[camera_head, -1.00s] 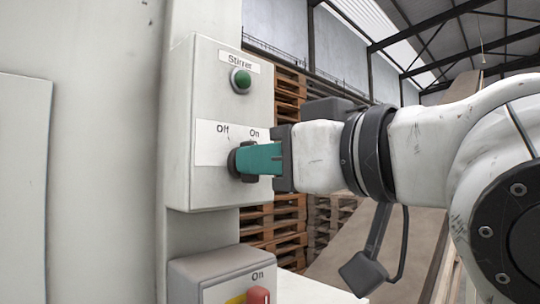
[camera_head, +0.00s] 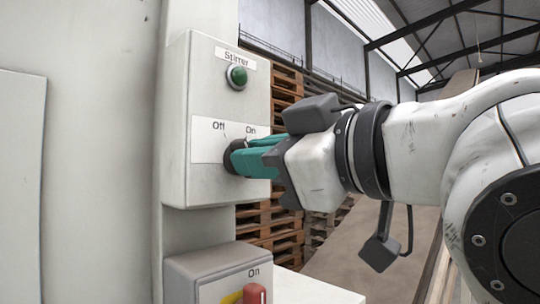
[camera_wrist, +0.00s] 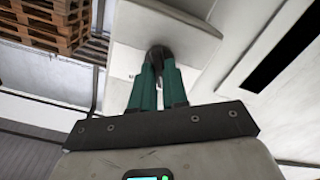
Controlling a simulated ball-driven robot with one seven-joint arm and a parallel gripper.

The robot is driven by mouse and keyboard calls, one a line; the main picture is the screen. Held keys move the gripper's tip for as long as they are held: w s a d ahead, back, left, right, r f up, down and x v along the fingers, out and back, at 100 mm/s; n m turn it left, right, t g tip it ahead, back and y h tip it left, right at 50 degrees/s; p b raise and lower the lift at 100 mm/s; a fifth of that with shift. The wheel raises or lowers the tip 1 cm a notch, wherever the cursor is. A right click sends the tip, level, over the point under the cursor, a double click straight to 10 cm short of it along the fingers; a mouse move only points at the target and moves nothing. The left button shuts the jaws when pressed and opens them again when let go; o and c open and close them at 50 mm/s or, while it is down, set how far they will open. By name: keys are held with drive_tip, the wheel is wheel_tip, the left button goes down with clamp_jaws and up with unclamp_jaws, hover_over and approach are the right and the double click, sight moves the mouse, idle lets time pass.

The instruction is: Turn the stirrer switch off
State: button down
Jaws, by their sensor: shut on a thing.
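The stirrer switch is a dark rotary knob (camera_head: 230,158) on a grey box (camera_head: 200,100) labelled "Stirrer", with "Off" and "On" printed above the knob. My gripper (camera_head: 240,157) has its teal fingers shut on the knob, hiding most of it and which way it points. The wrist view also shows the dark knob (camera_wrist: 158,53) between the two teal fingertips (camera_wrist: 158,72). A green lamp (camera_head: 237,75) sits above on the box.
Below is a second grey box (camera_head: 215,268) with a red knob (camera_head: 255,293) and an "On" label. Wooden pallets (camera_head: 285,215) are stacked behind. A pale machine wall (camera_head: 100,150) is at left.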

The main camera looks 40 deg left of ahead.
drive_tip(key=c, duration=1.1)
unclamp_jaws()
drive_tip(key=shift+c, duration=0.2)
drive_tip(key=shift+d, duration=0.15)
drive_tip(key=d+b, duration=0.2)
drive_tip(key=d, duration=0.8)
drive_tip(key=shift+s+d, duration=0.25)
drive_tip(key=shift+s, duration=0.15)
